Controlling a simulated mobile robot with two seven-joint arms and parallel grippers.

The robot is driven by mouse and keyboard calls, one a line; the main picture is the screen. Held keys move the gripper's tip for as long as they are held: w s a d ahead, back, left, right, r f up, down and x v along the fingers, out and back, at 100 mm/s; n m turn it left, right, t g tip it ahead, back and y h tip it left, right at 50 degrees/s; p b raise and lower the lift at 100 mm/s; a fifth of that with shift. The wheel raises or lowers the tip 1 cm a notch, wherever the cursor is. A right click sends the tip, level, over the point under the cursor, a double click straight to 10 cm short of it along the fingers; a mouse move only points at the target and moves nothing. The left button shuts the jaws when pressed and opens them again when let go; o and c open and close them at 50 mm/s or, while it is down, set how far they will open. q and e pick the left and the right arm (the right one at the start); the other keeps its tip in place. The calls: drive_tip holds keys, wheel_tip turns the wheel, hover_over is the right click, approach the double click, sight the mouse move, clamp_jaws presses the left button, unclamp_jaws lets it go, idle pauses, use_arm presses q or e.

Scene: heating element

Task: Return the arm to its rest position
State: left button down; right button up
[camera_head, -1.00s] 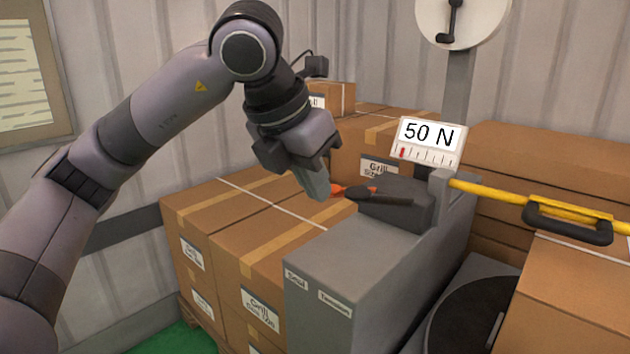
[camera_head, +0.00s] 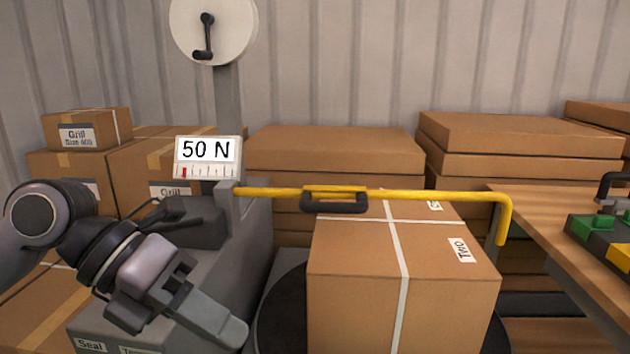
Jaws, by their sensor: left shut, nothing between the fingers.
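My left arm comes in at the lower left. My left gripper (camera_head: 238,332) points down and right, with its fingers together and nothing between them. It is in front of the grey machine housing (camera_head: 258,235), left of the strapped cardboard box (camera_head: 360,275). I cannot tell whether it touches the housing. My right gripper is not in view.
A yellow bar (camera_head: 420,194) with a black handle (camera_head: 335,203) runs above the strapped box, which stands on a dark turntable (camera_head: 283,318). A "50 N" gauge (camera_head: 208,157) stands on the machine. A wooden table (camera_head: 545,220) at right carries a green and yellow device (camera_head: 597,228).

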use_arm(q)
drive_tip(key=s+d+r+n+g+h, duration=0.15)
drive_tip(key=d+n+h, duration=0.35)
drive_tip(key=h, duration=0.5)
drive_tip(key=w+a+f+n+t+y, duration=0.45)
drive_tip(key=f+n+t, duration=0.25)
drive_tip(key=n+t, duration=0.45)
drive_tip(key=w+a+f+n+t+y, duration=0.4)
drive_tip(key=f+n+t, duration=0.4)
drive_tip(key=n, duration=0.6)
drive_tip(key=s+a+f+n+g+y, duration=0.2)
drive_tip(key=s+f+n+y, duration=0.15)
drive_tip(key=f, duration=0.45)
drive_tip(key=s+a+f+n+g+y, duration=0.25)
drive_tip(key=s+f, duration=0.25)
drive_tip(key=f, duration=0.3)
drive_tip(key=s+a+f+n+g+y, duration=0.1)
drive_tip(key=s+f+n+g+y, duration=0.15)
drive_tip(key=s+f, duration=0.4)
wheel_tip(320, 180, up, 13)
drive_tip(key=a+y+p, duration=0.1)
drive_tip(key=p, duration=1.6)
drive_tip(key=shift+a+r+p, duration=0.15)
drive_tip(key=shift+a+p, duration=0.1)
drive_tip(key=shift+p, duration=0.05)
